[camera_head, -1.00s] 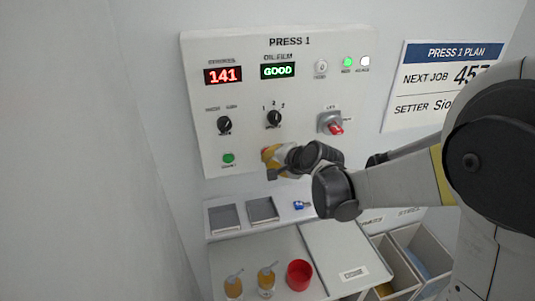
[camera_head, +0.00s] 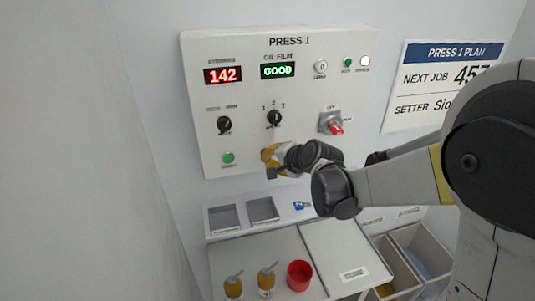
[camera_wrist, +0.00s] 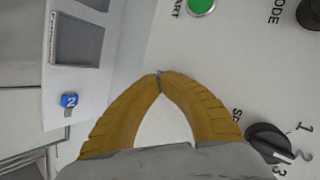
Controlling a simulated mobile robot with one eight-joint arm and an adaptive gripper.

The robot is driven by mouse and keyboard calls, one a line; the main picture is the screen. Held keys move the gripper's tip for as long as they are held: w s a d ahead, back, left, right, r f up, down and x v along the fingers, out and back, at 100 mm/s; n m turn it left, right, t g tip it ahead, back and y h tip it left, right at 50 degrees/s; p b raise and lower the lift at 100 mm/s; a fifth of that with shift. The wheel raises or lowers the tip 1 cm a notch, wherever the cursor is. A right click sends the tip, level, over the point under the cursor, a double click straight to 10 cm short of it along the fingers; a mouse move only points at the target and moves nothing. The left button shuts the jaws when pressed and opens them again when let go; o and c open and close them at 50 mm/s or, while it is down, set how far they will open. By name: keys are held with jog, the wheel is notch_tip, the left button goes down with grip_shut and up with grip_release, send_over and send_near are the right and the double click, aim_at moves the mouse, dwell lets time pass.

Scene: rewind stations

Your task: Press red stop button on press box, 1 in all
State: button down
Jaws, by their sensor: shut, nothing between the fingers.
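The press box (camera_head: 220,45), marked PRESS 1, is a light panel on the wall. I cannot see the red stop button in either current view; my fingers cover part of the lower panel. My gripper (camera_head: 265,155) has yellow fingers and is shut and empty, its tips at the lower middle of the panel, right of the green start button (camera_head: 228,158). In the wrist view the fingertips (camera_wrist: 159,74) meet in front of the panel, below the green start button (camera_wrist: 202,5). Whether they touch the panel, I cannot tell.
A red-handled rotary switch (camera_head: 335,126) and a speed dial (camera_head: 274,118) sit above my gripper. Bins (camera_head: 420,250) stand at the lower right.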

jog(key=shift+s+d, duration=0.2)
jog(key=shift+s, duration=0.5)
jog(key=s, duration=0.2)
jog(key=s+d, duration=0.1)
jog(key=s, duration=0.1)
jog(key=shift+s+d, duration=0.2)
jog(key=shift+s, duration=0.2)
jog(key=s+d+f+n+h+b, duration=0.2)
jog(key=s+d+f+b, duration=0.3)
jog(key=s+d+b, duration=0.1)
jog(key=s+d+f+n+g+h+b, duration=0.1)
jog(key=s+d+f+n+h+b, duration=0.1)
jog(key=s+d+f+b, duration=0.4)
jog(key=s+d+f+n+g+h+b, duration=0.1)
jog(key=s+d+f+n+b, duration=0.3)
jog(key=s+b, duration=0.4)
jog(key=s+d+f+h, duration=0.1)
jog(key=s+f, duration=0.1)
jog(key=s, duration=0.3)
jog(key=shift+d+f+b, duration=0.15)
jog(key=shift+d+b, duration=0.15)
jog(key=shift+d, duration=0.1)
